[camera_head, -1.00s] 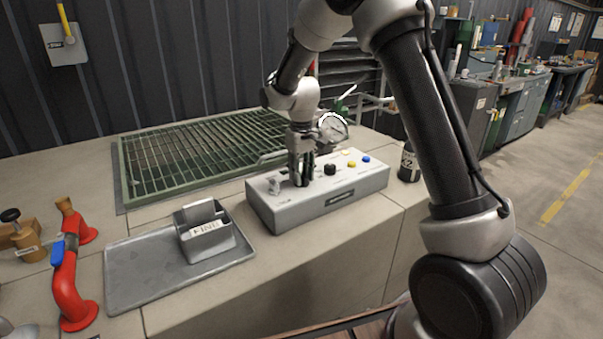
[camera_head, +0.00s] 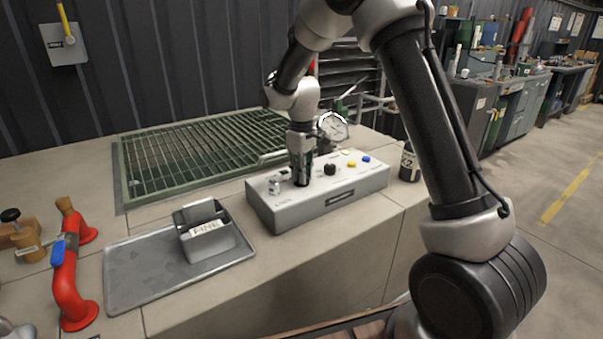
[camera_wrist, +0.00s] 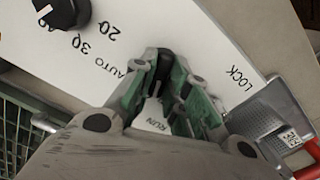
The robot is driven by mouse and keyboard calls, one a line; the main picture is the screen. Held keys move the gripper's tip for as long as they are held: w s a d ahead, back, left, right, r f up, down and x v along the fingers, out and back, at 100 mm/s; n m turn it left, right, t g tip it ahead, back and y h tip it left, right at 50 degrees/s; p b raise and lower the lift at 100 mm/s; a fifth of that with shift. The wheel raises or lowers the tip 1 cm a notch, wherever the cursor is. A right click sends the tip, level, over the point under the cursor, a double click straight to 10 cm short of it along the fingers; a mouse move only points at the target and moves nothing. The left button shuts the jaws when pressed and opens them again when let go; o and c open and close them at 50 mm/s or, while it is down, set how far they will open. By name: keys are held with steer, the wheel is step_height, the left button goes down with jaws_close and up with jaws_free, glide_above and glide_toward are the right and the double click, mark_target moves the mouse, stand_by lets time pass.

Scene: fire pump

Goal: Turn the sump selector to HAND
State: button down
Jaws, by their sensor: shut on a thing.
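A light grey control box (camera_head: 330,200) stands on the bench near its front edge in the head view. My gripper (camera_head: 301,182) points down onto its top, left of a black knob (camera_head: 330,169). In the wrist view my gripper (camera_wrist: 161,78) is shut around a selector, of which a pale part and a dark part show between the fingers. AUTO is printed beside the fingers and RUN shows between them. I see no HAND label, and the fingers hide most of the selector. The black knob (camera_wrist: 62,12) also shows in the wrist view, beside numbers 20 and 30.
A silver fitting (camera_head: 274,186) sits left of my gripper; in the wrist view a silver piece (camera_wrist: 272,112) with red lies near LOCK. Yellow and blue buttons (camera_head: 366,159) are at the right. A green grating (camera_head: 200,150) and a gauge (camera_head: 332,126) stand behind.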

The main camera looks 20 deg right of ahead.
steer(key=n, duration=0.3)
steer(key=shift+n, duration=2.2)
steer(key=c, duration=1.4)
jaws_free()
step_height(320, 180, up, 12)
